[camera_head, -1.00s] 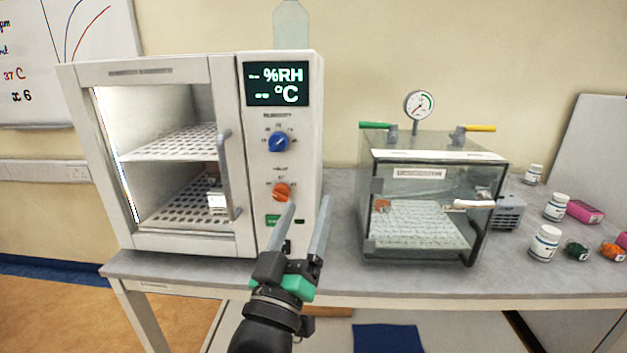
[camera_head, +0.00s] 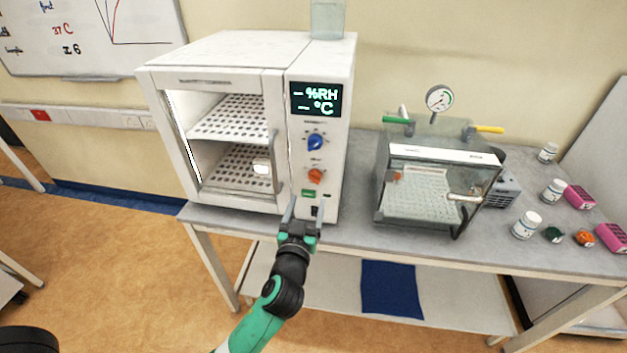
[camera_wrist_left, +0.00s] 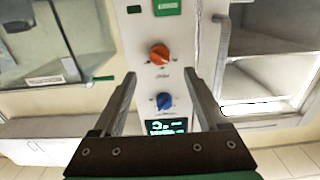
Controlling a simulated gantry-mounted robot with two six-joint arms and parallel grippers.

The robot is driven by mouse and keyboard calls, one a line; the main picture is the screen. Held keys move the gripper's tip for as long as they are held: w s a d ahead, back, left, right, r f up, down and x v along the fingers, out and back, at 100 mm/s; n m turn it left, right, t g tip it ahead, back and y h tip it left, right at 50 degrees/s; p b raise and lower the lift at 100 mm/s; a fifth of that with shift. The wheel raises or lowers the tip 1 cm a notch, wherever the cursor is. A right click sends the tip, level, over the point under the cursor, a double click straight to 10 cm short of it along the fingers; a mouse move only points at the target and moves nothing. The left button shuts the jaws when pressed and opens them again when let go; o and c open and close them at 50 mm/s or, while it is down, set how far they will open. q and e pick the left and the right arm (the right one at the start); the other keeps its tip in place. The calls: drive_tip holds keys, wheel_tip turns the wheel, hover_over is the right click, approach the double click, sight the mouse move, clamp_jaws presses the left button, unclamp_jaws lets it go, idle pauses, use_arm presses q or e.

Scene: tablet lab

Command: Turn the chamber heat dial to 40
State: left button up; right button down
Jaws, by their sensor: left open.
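The humidity chamber (camera_head: 257,53) stands on the bench, with a display (camera_head: 316,99) showing dashes for %RH and °C. The orange dial (camera_head: 315,176) is the lower knob, below the blue dial (camera_head: 315,142). Its scale and setting are too small to read. My left gripper (camera_head: 306,202) is open and empty, in front of the panel and just below the orange dial in the head view. In the left wrist view the panel appears upside down. There the orange dial (camera_wrist_left: 159,54) shows beyond the fingertips and the blue dial (camera_wrist_left: 164,101) between the fingers.
A door handle (camera_head: 276,160) stands out just left of the panel. A glass vacuum chamber (camera_head: 432,158) with a gauge (camera_head: 439,99) stands right of it. White bottles (camera_head: 526,225) and pink boxes (camera_head: 579,197) lie farther right. A green button (camera_head: 309,193) is below the dial.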

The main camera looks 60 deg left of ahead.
sight(313, 181)
use_arm(q)
drive_tip(key=x, duration=0.8)
drive_tip(key=shift+w+a, duration=0.25)
drive_tip(key=shift+c, duration=0.2)
clamp_jaws()
